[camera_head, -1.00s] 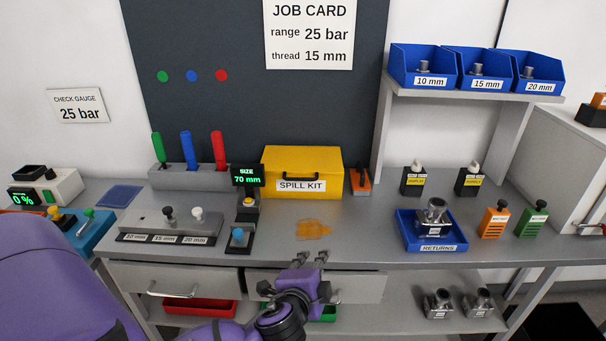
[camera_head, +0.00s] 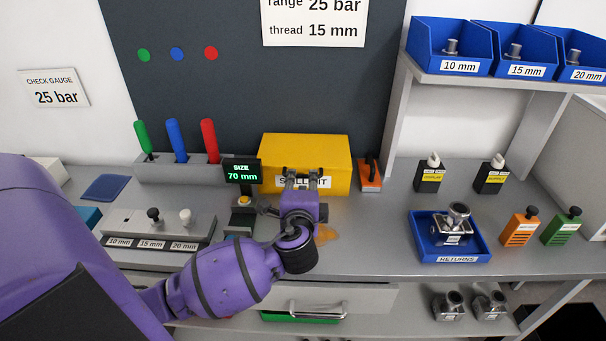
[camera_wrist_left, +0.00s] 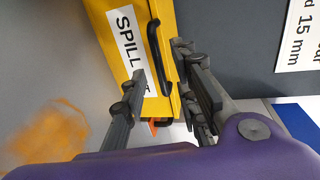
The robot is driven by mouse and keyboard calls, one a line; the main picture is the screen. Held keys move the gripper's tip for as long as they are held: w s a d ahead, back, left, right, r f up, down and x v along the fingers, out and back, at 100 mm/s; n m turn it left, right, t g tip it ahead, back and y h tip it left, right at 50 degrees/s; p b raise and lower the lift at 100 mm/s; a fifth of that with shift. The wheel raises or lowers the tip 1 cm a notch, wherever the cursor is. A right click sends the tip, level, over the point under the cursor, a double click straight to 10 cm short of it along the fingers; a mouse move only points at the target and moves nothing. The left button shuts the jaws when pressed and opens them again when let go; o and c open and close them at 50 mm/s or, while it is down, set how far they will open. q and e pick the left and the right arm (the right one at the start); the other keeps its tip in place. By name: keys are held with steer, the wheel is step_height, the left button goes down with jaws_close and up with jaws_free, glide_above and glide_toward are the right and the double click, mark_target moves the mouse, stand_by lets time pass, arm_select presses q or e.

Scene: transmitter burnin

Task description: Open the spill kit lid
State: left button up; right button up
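The yellow spill kit (camera_head: 325,150) stands at the back of the bench with its lid shut. In the left wrist view the spill kit (camera_wrist_left: 112,14) shows its white label and a black handle (camera_wrist_left: 158,52) on the front. My left gripper (camera_head: 303,174) is right in front of the box and covers part of the label and the handle. In the wrist view my left gripper (camera_wrist_left: 164,72) is open, with the fingers apart and the handle in line between them. I cannot tell whether a finger touches it. My right gripper is not in view.
An orange spill (camera_head: 326,234) lies on the bench in front of the box. A display post reading 70 mm (camera_head: 242,172) stands close to the left, and an orange block (camera_head: 370,178) to the right. The blue returns tray (camera_head: 477,240) is further right.

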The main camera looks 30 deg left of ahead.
mark_target(303, 177)
arm_select(q)
steer(key=x, duration=0.4)
steer(key=shift+w+a, duration=0.2)
steer(key=shift+w, duration=0.15)
steer(key=shift+c, duration=0.5)
steer(key=shift+f, duration=0.1)
jaws_close()
